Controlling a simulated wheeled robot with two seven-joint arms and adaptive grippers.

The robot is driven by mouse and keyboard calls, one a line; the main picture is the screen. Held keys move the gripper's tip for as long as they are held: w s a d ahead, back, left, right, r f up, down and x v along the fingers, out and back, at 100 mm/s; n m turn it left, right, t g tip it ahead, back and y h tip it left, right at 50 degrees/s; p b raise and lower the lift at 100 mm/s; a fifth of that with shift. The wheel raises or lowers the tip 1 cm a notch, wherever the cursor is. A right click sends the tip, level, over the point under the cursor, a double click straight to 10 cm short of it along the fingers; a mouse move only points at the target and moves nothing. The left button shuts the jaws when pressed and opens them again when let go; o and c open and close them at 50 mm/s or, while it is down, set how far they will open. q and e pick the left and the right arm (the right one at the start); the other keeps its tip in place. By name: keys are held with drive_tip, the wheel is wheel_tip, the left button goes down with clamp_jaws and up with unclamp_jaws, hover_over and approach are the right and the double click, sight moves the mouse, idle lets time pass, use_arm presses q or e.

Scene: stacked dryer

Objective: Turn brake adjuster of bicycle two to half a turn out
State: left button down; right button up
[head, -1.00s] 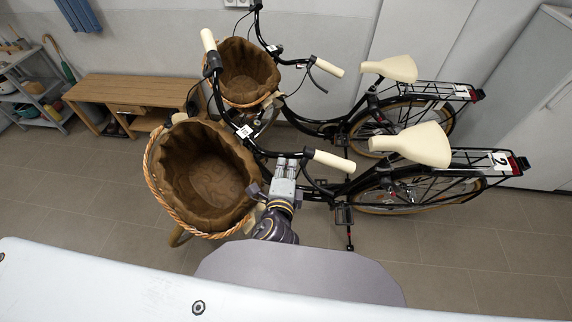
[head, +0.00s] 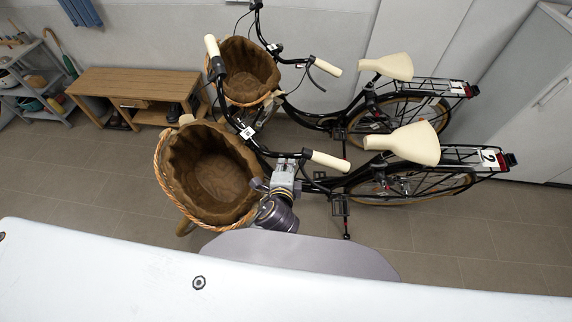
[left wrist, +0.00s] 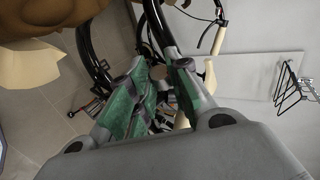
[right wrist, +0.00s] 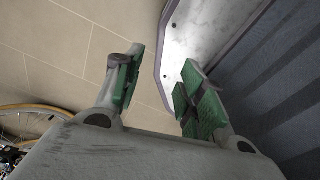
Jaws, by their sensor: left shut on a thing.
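Bicycle two is the nearer black bicycle, with a number 2 plate (head: 489,157) on its rear rack and a cream saddle (head: 402,144). It stands upright, with a brown-lined wicker basket (head: 208,178) at its front. My left gripper (head: 287,163) is at its handlebar, between the basket and the near cream grip (head: 327,160). In the left wrist view its green-padded fingers (left wrist: 165,85) are close together, shut on a small part by the bars. The brake adjuster is hidden between the fingers. My right gripper (right wrist: 158,82) is open and empty, away from the bicycles.
A second black bicycle with a cream saddle (head: 386,67) and basket (head: 246,72) stands close behind. A wooden bench (head: 135,88) and grey shelf (head: 35,85) are at the left, a pale cabinet (head: 530,105) at the right. Tiled floor is clear in front.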

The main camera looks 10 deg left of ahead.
use_arm(q)
drive_tip(key=shift+p, duration=0.45)
drive_tip(key=shift+g+p, duration=0.5)
drive_tip(key=shift+p, duration=0.25)
use_arm(e)
drive_tip(key=shift+a+r, duration=0.3)
drive_tip(key=shift+r, duration=0.4)
drive_tip(key=shift+a+r, duration=0.3)
drive_tip(key=shift+r, duration=0.35)
use_arm(q)
drive_tip(key=shift+n, duration=0.3)
use_arm(e)
drive_tip(key=shift+d, duration=0.45)
use_arm(q)
drive_tip(key=c, duration=1.3)
unclamp_jaws()
drive_tip(key=shift+v, duration=3.75)
use_arm(e)
drive_tip(key=shift+a, duration=0.15)
